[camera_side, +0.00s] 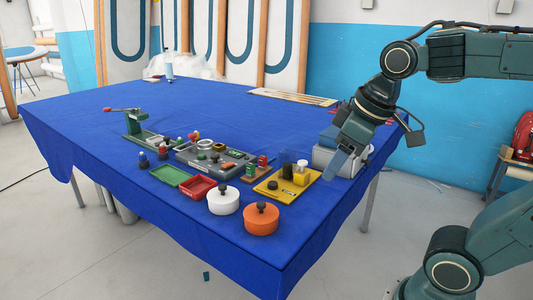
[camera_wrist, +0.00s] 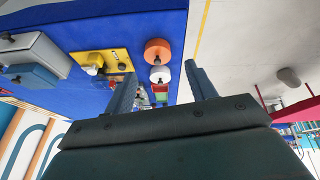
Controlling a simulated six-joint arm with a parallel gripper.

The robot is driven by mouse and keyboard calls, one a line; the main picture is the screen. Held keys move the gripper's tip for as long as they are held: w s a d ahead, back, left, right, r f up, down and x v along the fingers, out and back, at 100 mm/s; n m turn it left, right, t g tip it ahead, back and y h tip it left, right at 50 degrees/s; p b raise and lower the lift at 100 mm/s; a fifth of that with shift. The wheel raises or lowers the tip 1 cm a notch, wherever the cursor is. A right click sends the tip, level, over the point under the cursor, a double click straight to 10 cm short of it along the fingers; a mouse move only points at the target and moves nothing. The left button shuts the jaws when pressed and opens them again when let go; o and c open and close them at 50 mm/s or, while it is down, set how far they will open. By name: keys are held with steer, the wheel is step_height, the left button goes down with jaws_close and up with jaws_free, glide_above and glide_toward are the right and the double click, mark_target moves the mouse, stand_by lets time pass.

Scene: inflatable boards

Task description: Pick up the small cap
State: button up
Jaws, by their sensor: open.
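No single thing is clearly the small cap. A small black disc (camera_side: 272,185) lies on the yellow board (camera_side: 263,190), beside a dark cylinder (camera_side: 287,171) and a yellow block (camera_side: 301,175). The yellow board also shows in the wrist view (camera_wrist: 92,59), left of my fingers. My gripper (camera_side: 335,165) is to the right of the yellow board, above the table's right part, in front of the grey box. In the wrist view my gripper (camera_wrist: 163,80) has its two fingers wide apart with nothing held between them.
The orange pot (camera_side: 261,219) and white pot (camera_side: 223,201) stand near the front edge. Red (camera_side: 198,188) and green (camera_side: 170,175) trays lie left of them. A grey box (camera_side: 341,158) stands close behind my gripper. The back left of the blue table (camera_side: 190,100) is mostly clear.

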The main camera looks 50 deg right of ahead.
steer(key=w+d+r+n+g, duration=0.1)
steer(key=w+d+r+n, duration=0.2)
steer(key=w, duration=0.6)
steer(key=w+d+f+n+g, duration=0.2)
steer(key=w+d+f, duration=0.4)
steer(key=w, duration=0.3)
steer(key=w+d+f+n+g, duration=0.1)
steer(key=w+d+f+n, duration=0.3)
steer(key=w+d, duration=0.5)
step_height(320, 180, down, 2)
steer(key=shift+w+d+f+n+g, duration=0.15)
steer(key=shift+n+g, duration=0.15)
steer(key=shift+g, duration=0.1)
steer(key=shift+f, duration=0.1)
glide_above(273, 183)
steer(key=shift+w+d+f, duration=0.1)
steer(key=shift+d+f, duration=0.05)
steer(key=shift+f, duration=4.05)
steer(key=shift+f, duration=2.6)
